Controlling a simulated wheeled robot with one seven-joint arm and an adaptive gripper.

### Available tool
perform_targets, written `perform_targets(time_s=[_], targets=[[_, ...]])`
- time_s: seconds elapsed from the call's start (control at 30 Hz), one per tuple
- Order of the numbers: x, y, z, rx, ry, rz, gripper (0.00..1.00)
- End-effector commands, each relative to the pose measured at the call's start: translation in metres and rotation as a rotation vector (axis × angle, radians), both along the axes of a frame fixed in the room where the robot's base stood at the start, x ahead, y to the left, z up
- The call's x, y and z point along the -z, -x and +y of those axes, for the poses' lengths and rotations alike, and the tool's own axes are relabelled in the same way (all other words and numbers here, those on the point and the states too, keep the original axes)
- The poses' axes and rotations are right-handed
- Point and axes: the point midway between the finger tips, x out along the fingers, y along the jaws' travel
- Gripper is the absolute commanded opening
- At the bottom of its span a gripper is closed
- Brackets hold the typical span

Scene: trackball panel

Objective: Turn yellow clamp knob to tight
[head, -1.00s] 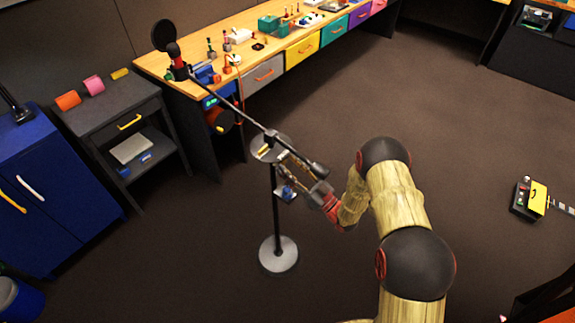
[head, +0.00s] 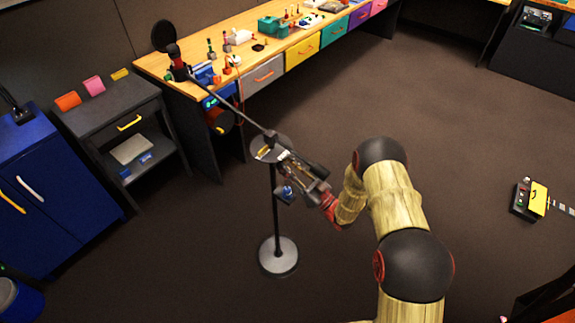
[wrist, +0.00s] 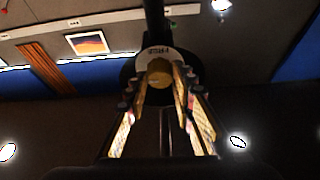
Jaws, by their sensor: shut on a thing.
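The yellow clamp knob (wrist: 160,72) is in the middle of the wrist view, in front of a dark round part with a white lettered label above it. In the head view the yellow knob (head: 264,152) is small beside the round grey head of the stand (head: 260,146). My gripper (wrist: 161,84) has its two fingers on either side of the knob and is shut on it. In the head view my gripper (head: 284,160) reaches the stand's head from the right, and its fingers partly hide the knob. The label is too blurred to read surely.
The stand's round base (head: 278,257) is on the floor. A grey side table (head: 105,110) and a blue cabinet (head: 45,190) are at left.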

Motion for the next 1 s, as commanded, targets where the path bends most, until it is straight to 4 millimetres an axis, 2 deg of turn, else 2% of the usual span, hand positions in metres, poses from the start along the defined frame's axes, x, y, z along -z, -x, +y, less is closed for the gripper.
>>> perform_targets(time_s=[0.2, 0.57, 1.0], targets=[[0.0000, -0.0001, -0.0001, 0.000, 0.000, 0.000, 0.00], [0.0014, -0.0006, -0.0004, 0.000, 0.036, -0.048, 0.00], [0.0033, -0.0026, -0.0021, 0.001, 0.249, -0.321, 0.00]])
